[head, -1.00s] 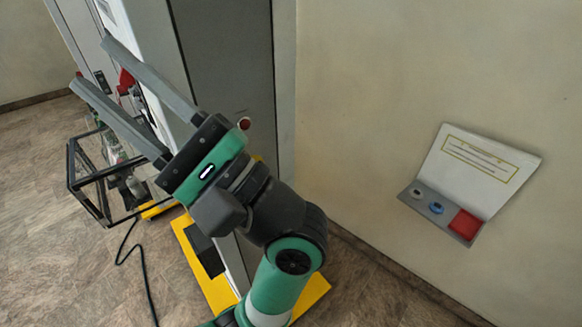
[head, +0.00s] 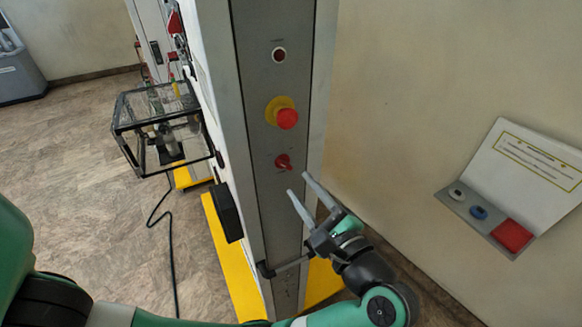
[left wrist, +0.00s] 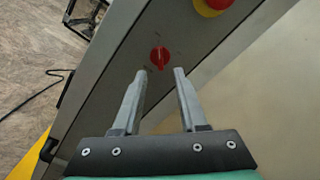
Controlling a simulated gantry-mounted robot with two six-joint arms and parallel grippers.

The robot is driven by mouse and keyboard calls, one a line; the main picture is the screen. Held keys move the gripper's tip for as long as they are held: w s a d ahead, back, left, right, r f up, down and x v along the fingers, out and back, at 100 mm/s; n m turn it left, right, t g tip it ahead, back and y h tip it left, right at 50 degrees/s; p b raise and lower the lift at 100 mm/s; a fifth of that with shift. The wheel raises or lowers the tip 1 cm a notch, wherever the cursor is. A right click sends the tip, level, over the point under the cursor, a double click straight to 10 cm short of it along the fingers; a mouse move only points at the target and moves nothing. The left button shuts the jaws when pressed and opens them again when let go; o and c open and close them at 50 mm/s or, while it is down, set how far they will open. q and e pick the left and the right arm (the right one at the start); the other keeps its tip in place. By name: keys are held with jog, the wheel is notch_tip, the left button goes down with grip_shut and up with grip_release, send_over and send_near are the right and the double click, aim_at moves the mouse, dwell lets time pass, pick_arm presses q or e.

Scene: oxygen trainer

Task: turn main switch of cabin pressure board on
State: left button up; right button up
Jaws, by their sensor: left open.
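The cabin pressure board is a tall cabinet whose narrow grey side panel (head: 272,215) faces me in the head view. A small red rotary switch (head: 283,161) sits on it below a red mushroom button on a yellow base (head: 285,115). My left gripper (head: 304,186) is open and empty, with its fingertips just below the red switch. In the left wrist view the red switch (left wrist: 160,57) lies just beyond and between the open fingertips (left wrist: 160,74); I see no contact. My right gripper is out of view.
A dark round indicator (head: 279,55) is at the panel's top. A black handle (head: 285,267) crosses the panel low down. A wall box with buttons and a red square (head: 512,235) is at right. A wire-frame cage (head: 160,125) and black cable (head: 168,235) are at left.

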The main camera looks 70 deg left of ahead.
aim_at(287, 168)
pick_arm(q)
jog(key=a, duration=0.2)
jog(key=a+p, duration=0.1)
jog(key=a, duration=0.3)
jog(key=shift+s, duration=0.3)
grip_shut()
